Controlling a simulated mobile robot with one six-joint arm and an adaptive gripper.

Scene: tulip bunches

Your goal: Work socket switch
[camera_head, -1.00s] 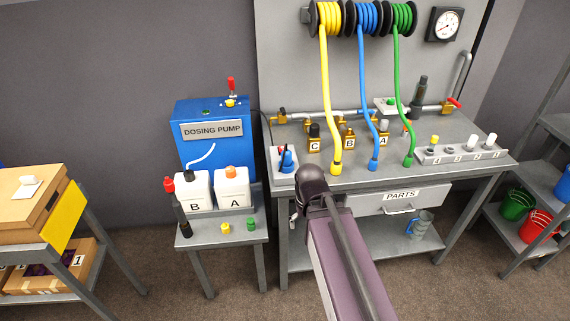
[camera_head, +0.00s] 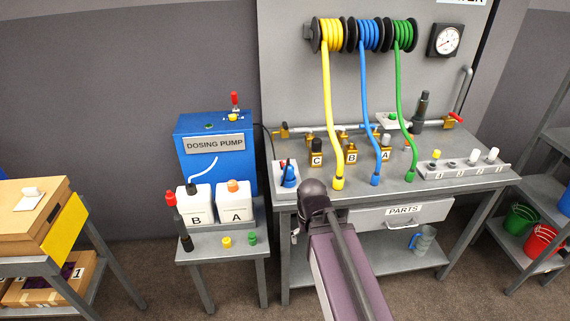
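A pale socket box (camera_head: 279,188) stands at the left front corner of the workbench. A blue plug (camera_head: 289,178) sits at it, with a small dark part beside the plug. I cannot make out a switch or its position at this size. My arm (camera_head: 335,255) rises from the bottom, its dark rounded joint (camera_head: 314,192) just right of and below the socket box in the picture. My gripper's fingers do not show; the arm hides them or they are out of the frame.
The workbench (camera_head: 310,200) holds yellow, blue and green hose ends, brass valves marked C, B and A, and a rack (camera_head: 455,170) at right. A blue dosing pump (camera_head: 213,155) and bottles B and A stand left. Open floor (camera_head: 150,270) lies at lower left.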

